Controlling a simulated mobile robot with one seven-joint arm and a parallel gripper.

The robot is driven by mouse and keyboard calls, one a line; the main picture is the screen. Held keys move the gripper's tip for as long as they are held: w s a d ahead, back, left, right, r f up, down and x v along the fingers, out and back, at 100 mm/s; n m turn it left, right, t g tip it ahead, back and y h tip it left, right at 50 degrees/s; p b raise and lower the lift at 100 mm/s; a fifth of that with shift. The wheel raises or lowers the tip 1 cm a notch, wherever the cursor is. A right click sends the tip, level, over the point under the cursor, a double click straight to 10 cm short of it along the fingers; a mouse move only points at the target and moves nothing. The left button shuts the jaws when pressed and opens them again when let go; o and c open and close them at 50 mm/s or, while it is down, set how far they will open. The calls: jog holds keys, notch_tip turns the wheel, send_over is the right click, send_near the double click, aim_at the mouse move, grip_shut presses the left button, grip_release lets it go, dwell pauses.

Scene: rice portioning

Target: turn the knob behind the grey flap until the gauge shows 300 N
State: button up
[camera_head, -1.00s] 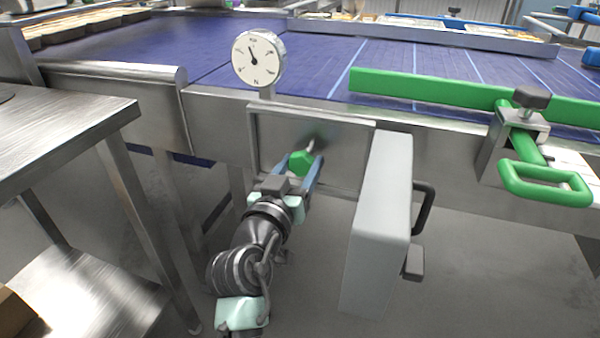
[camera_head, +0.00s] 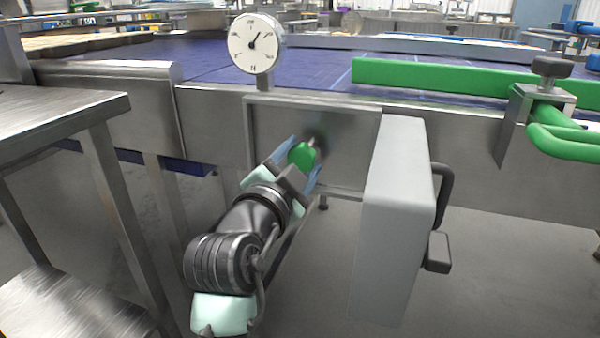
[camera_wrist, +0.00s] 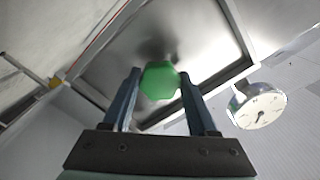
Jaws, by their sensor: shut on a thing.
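The green knob (camera_head: 302,156) sits in the recess of the steel panel, below the gauge. My gripper (camera_head: 298,160) is shut on the knob, one finger on each side. In the wrist view the knob (camera_wrist: 159,80) shows between the fingertips (camera_wrist: 160,84). The grey flap (camera_head: 392,220) is swung open to the right of the recess, its black handle facing right. The round white gauge (camera_head: 252,45) stands above the panel; its needle points to the upper right. The numbers are too small to read. The gauge (camera_wrist: 258,108) also shows in the wrist view.
A steel table (camera_head: 60,112) stands at the left. A green rail (camera_head: 450,82) runs along the blue conveyor (camera_head: 210,75) behind the panel. A clamp with a green handle (camera_head: 565,140) is at the right. Floor is clear below the flap.

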jog(key=shift+f+m+b, duration=0.1)
jog(key=shift+m+b, duration=1.15)
jog(key=shift+m, duration=1.05)
jog(key=o, duration=1.4)
jog(key=p+v, duration=0.3)
jog(key=v, duration=1)
jog(key=shift+p, duration=0.4)
jog(key=shift+r, duration=0.2)
